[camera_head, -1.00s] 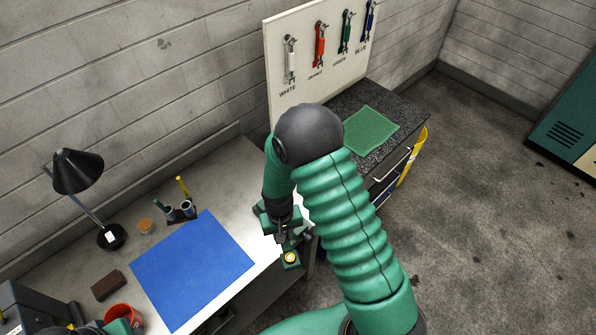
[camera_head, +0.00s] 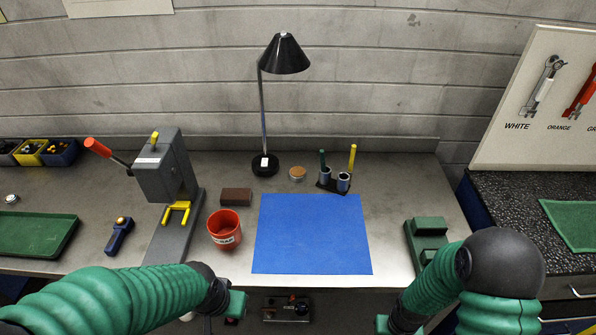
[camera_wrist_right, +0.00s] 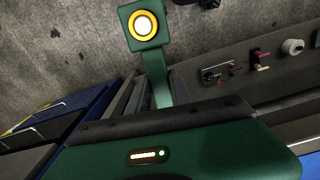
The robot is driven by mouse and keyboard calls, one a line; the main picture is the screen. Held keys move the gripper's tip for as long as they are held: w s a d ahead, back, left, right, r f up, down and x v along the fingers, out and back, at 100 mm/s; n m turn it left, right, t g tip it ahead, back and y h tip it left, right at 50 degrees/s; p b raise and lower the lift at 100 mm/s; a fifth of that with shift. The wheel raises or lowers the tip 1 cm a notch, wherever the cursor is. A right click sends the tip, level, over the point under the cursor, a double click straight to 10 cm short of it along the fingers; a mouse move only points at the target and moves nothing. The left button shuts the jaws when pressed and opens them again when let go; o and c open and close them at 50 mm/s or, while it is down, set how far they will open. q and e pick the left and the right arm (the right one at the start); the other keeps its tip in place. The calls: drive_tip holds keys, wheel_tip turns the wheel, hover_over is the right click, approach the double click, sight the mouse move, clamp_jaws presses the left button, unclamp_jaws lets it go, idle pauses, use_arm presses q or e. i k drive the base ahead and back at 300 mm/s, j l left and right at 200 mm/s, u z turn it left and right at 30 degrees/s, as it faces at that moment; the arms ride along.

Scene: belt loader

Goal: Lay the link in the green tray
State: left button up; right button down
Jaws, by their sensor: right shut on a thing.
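The green tray (camera_head: 38,236) lies on the bench at the far left in the head view, with nothing visible in it. My right gripper (camera_head: 384,324) is at the bottom edge, in front of the bench, far right of the tray. In the right wrist view it is shut on the link (camera_wrist_right: 143,27), a dark green piece with a square end and a bright yellow-rimmed ring.
A lever press (camera_head: 165,180), a blue tool (camera_head: 119,236) and a red bucket (camera_head: 223,229) stand between tray and blue mat (camera_head: 312,235). A green fixture (camera_head: 428,240) sits at the right end. A lamp (camera_head: 285,55) and small bins (camera_head: 60,152) are farther back.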

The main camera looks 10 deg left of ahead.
sight(25, 236)
drive_tip(key=k+u, duration=0.15)
drive_tip(key=u, duration=0.3)
drive_tip(key=k+u, duration=0.1)
drive_tip(key=u, duration=0.3)
drive_tip(key=k+j+u, duration=0.15)
drive_tip(key=u, duration=0.3)
drive_tip(key=i+j+u, duration=0.3)
drive_tip(key=i+j, duration=0.35)
drive_tip(key=j, duration=0.15)
drive_tip(key=i+j+u, duration=0.25)
drive_tip(key=i+j, duration=0.4)
drive_tip(key=i, duration=0.1)
